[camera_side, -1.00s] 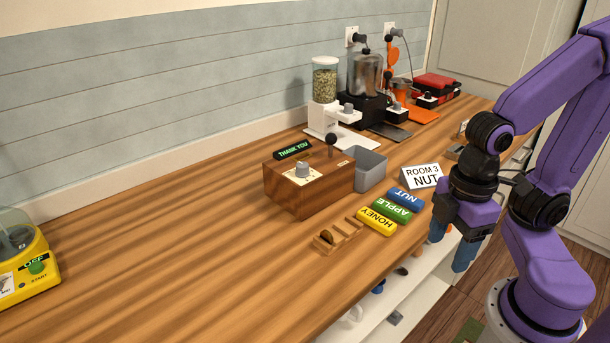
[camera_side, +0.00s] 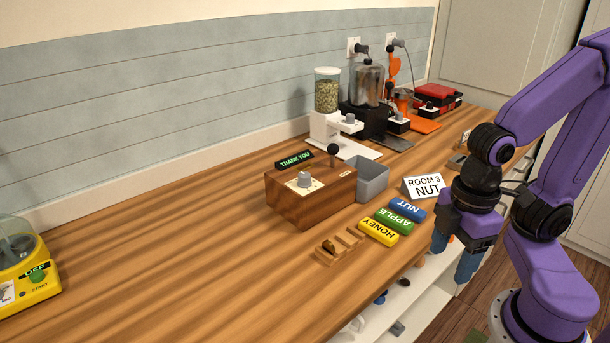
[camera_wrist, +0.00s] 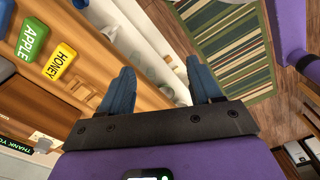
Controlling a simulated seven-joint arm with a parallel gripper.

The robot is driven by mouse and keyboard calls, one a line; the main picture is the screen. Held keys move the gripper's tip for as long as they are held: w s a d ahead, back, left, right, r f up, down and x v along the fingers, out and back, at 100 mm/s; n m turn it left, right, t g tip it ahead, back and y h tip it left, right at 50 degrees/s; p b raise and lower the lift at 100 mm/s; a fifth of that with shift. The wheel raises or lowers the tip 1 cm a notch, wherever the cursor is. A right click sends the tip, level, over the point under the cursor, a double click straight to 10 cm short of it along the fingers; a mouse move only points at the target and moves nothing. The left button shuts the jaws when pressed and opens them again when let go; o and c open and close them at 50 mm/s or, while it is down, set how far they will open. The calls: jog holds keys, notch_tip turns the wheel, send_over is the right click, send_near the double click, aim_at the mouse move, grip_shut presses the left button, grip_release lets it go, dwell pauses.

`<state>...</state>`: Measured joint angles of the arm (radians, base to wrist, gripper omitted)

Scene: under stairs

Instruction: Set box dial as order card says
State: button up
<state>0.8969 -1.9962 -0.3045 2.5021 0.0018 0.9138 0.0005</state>
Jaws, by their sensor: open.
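The wooden box (camera_side: 311,197) stands on the counter with a grey dial (camera_side: 304,180) on a pale plate on its top. A lever with a black knob (camera_side: 333,150) rises from the box, and a small display (camera_side: 295,160) reads "THANK YOU". The order card (camera_side: 426,186) reads "ROOM 3 NUT". The dial's exact setting is too small to read. My gripper (camera_side: 455,258) is open and empty, pointing down beyond the counter's front edge, right of the box and apart from it. In the wrist view its blue fingers (camera_wrist: 162,92) are spread over the shelf and floor.
Blue NUT (camera_side: 408,207), green APPLE (camera_side: 394,220) and yellow HONEY (camera_side: 379,232) blocks lie before the card. A slotted wooden tray (camera_side: 340,244) holds a brown piece. A grain dispenser (camera_side: 327,105) is farther back. The left counter is largely clear.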

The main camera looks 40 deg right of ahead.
jog(key=shift+c, duration=0.5)
jog(key=w+a+r+n, duration=0.2)
jog(key=w+a+r, duration=0.3)
jog(key=w, duration=0.5)
notch_tip(320, 180, up, 12)
jog(key=f+n, duration=0.1)
jog(key=n, duration=0.5)
send_over(304, 174)
notch_tip(304, 174, down, 17)
jog(key=shift+r, duration=0.1)
